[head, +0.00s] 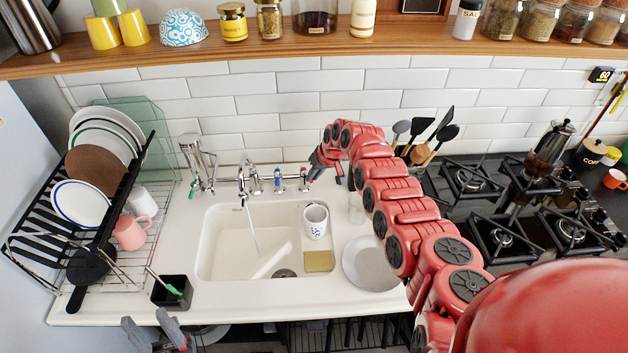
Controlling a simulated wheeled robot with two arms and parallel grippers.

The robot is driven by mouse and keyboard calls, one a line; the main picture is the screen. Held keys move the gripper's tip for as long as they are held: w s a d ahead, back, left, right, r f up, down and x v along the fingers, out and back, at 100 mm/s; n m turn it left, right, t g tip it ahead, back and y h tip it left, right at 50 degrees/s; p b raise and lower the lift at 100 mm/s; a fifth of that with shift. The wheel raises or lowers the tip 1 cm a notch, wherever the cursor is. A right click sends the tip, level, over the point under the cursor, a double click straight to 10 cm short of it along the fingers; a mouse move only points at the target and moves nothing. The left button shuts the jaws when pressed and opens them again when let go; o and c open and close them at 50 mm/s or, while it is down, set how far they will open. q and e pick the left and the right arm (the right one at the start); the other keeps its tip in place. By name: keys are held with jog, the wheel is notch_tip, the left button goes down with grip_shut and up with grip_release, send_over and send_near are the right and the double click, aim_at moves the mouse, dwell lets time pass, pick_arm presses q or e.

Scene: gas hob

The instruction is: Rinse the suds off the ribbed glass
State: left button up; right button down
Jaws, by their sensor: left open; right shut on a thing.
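The tap (254,181) is running, and a thin stream of water (252,232) falls into the white sink (222,262). My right gripper (313,172) reaches over to the tap's right end and is shut, seemingly on the tap handle (304,180). My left gripper (145,318) is open and empty at the counter's front edge, below the black caddy.
A patterned white mug (315,221) and a yellowish sponge (319,261) are at the sink's right side. A grey plate (370,263) lies right of the sink. A dish rack (30,248) with plates and mugs stands left. A black caddy (172,292) holds a brush. The hob is right.

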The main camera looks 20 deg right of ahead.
jog(key=shift+s+f, duration=0.15)
jog(key=shift+f, duration=0.05)
jog(key=c, duration=0.9)
grip_release()
jog(key=shift+r, duration=0.15)
jog(key=shift+p+v, duration=0.4)
jog(key=shift+v, duration=8.25)
jog(key=shift+s, duration=0.1)
